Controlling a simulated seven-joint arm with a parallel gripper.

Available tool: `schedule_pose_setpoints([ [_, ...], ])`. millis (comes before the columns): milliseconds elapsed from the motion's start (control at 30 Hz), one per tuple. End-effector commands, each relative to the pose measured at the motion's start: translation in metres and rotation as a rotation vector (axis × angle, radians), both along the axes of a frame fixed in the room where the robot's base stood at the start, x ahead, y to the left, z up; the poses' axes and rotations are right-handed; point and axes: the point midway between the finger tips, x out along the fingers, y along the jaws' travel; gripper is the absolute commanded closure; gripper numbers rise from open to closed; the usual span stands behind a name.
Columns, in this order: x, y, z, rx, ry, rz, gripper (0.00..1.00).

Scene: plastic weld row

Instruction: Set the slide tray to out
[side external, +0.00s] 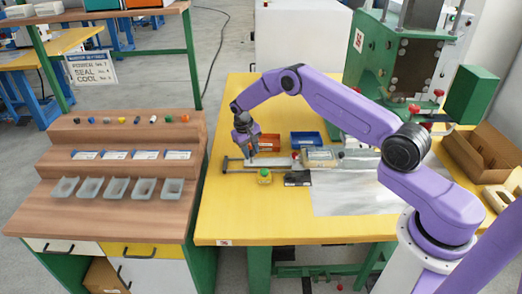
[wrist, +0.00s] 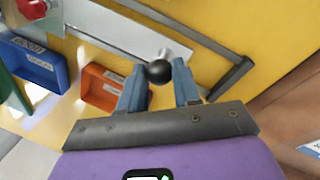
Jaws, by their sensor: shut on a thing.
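The slide tray is a flat grey metal plate (wrist: 112,30) with a round black knob (wrist: 158,71) at its end, seen in the wrist view. It lies between dark rails with a dark end bar (wrist: 230,78). In the side view the slide's rail frame (side external: 235,164) reaches left from the machine across the yellow table, and a pale fixture (side external: 319,157) sits at its right part. My gripper (wrist: 160,73) has its two blue fingers on either side of the knob and is shut on it. In the side view my gripper (side external: 245,150) is over the frame's left part and hides the knob.
An orange bin (side external: 268,142) and a blue bin (side external: 306,140) stand behind the slide. The table's front left is clear. A wooden stepped bench (side external: 110,185) stands left.

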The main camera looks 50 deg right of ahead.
Motion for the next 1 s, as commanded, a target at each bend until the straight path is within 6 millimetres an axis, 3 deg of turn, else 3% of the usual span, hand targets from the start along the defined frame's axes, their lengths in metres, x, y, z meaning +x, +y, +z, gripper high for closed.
schedule_pose_setpoints([
  [500, 0.039, 0.029, -0.002, -0.004, -0.008, -0.004, 1.0],
  [1000, 0.047, 0.04, 0.0, -0.002, -0.009, -0.006, 1.0],
])
